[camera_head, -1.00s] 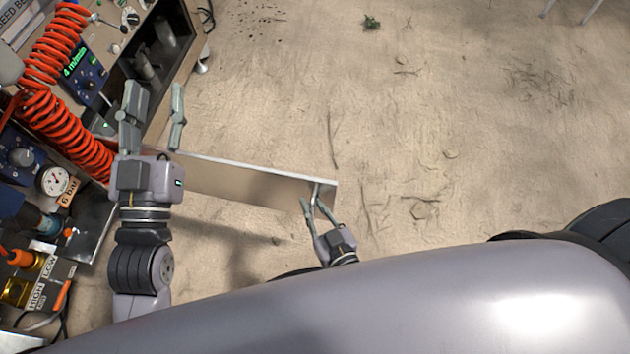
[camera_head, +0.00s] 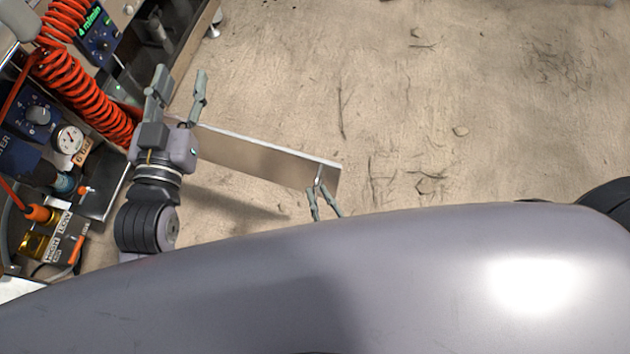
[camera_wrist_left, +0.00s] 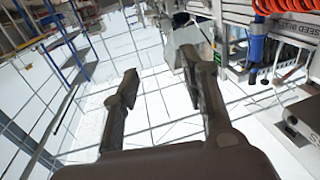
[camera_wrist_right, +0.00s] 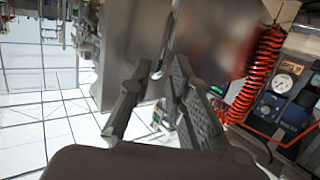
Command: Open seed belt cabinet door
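The seed belt cabinet door (camera_head: 262,157) is a pale flat panel standing swung out from the machine at left. Its near-machine end is hidden behind my left gripper. A slim metal handle (camera_head: 319,176) is on its outer end. My right gripper (camera_head: 317,188) is at that handle, fingers apart. In the right wrist view, the fingertips (camera_wrist_right: 160,68) are spread close to the door panel (camera_wrist_right: 132,35) and bright handle (camera_wrist_right: 170,38). Contact is unclear. My left gripper (camera_head: 178,78) is open and empty, over the door's machine end. Its open fingers show in the left wrist view (camera_wrist_left: 160,68).
The machine front at left carries a coiled orange hose (camera_head: 85,95), a pressure gauge (camera_head: 68,139), a blue control box (camera_head: 32,112) and a blue speed display (camera_head: 97,35). The sandy floor (camera_head: 470,110) right of the door is clear.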

